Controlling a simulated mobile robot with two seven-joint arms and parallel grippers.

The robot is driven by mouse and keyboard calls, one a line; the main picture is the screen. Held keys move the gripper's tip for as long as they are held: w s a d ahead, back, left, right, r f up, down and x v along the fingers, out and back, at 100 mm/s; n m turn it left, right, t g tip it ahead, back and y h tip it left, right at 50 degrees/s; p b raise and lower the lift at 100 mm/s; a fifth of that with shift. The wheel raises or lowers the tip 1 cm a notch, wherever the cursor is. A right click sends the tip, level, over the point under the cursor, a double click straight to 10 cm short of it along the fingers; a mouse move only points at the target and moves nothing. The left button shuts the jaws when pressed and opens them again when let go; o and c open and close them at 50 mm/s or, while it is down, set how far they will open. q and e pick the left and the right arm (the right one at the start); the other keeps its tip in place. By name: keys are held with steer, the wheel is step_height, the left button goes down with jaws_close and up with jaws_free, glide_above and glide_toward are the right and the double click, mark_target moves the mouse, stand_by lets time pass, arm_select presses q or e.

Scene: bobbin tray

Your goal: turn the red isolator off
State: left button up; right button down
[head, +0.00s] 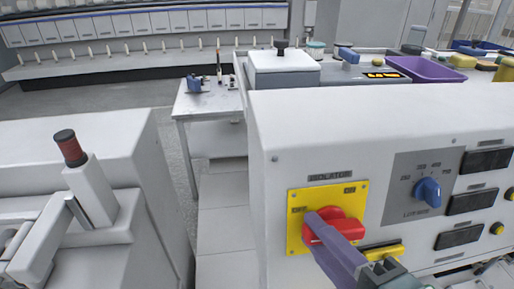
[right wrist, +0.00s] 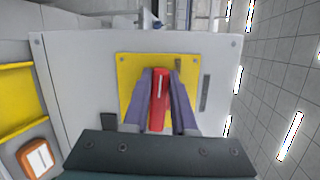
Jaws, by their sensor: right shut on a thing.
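The red isolator handle (head: 350,231) sits on a yellow plate (head: 361,199) on the white machine's front panel. The plate carries an OFF mark at its left and an ON mark at its upper right. My right gripper (head: 322,226) is shut on the handle, its purple fingers partly covering it in the head view. In the right wrist view the red handle (right wrist: 159,100), with a white line on it, stands between the two fingers. The handle's exact angle is hard to tell behind the fingers. My left gripper is not in view.
A blue rotary switch (head: 427,192) on a grey plate and several black panel windows (head: 486,160) are right of the isolator. A purple tray (head: 428,69) lies on the machine top. A small table (head: 210,104) stands behind an open floor gap.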

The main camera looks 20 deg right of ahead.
steer(key=shift+n, duration=0.4)
steer(key=shift+f, duration=0.1)
steer(key=c, duration=0.7)
jaws_free()
steer(key=b+v, duration=0.2)
steer(key=v, duration=0.8)
